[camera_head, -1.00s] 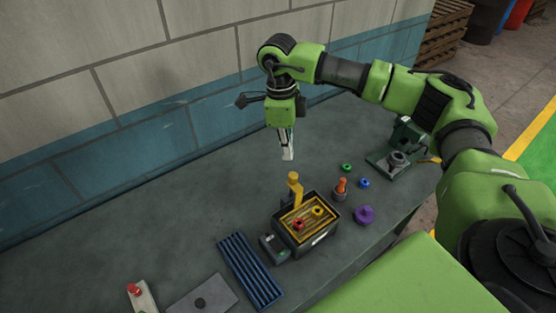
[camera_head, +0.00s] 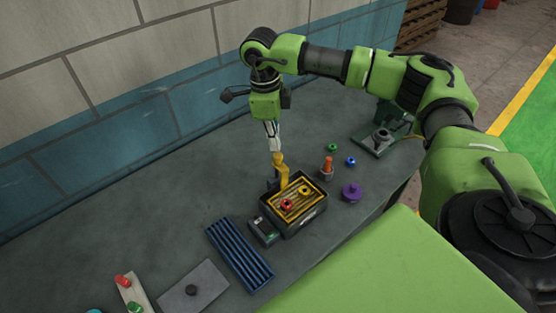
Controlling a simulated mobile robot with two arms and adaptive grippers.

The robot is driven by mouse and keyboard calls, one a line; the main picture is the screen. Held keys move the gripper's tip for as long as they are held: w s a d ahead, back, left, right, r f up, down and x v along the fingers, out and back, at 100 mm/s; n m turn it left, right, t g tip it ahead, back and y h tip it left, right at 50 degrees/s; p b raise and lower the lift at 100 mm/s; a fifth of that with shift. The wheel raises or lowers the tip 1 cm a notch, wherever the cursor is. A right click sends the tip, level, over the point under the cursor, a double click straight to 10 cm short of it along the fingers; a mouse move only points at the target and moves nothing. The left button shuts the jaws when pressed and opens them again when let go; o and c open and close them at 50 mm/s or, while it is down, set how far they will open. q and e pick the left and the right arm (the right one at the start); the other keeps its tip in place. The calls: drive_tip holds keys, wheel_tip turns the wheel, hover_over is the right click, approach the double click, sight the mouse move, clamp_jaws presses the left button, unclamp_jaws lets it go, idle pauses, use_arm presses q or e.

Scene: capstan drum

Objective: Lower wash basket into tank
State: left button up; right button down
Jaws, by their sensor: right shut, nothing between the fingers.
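The tank is a dark open box (camera_head: 309,218) on the grey bench. The yellow wash basket (camera_head: 293,208) sits within the tank's rim and holds a red ring (camera_head: 286,205) and a yellow ring (camera_head: 305,190). Its yellow upright handle (camera_head: 281,177) rises at the back left of the tank. My right gripper (camera_head: 276,149) points down with its fingers shut, right at the top of the handle. I see nothing between the fingers; whether they touch the handle top I cannot tell. My left gripper is out of view.
A blue ribbed rack (camera_head: 239,254) lies left of the tank. A grey plate (camera_head: 193,289) and a panel with a red button (camera_head: 123,281) are further left. An orange-topped bottle (camera_head: 327,167), purple knob (camera_head: 351,192), and green machine (camera_head: 386,132) stand right. The bench behind is clear.

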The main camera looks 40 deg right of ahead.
sight(274, 154)
wheel_tip(274, 154, down, 2)
drive_tip(key=shift+d+f+b, duration=0.1)
drive_tip(key=shift+f+b, duration=0.15)
drive_tip(key=shift+b, duration=0.15)
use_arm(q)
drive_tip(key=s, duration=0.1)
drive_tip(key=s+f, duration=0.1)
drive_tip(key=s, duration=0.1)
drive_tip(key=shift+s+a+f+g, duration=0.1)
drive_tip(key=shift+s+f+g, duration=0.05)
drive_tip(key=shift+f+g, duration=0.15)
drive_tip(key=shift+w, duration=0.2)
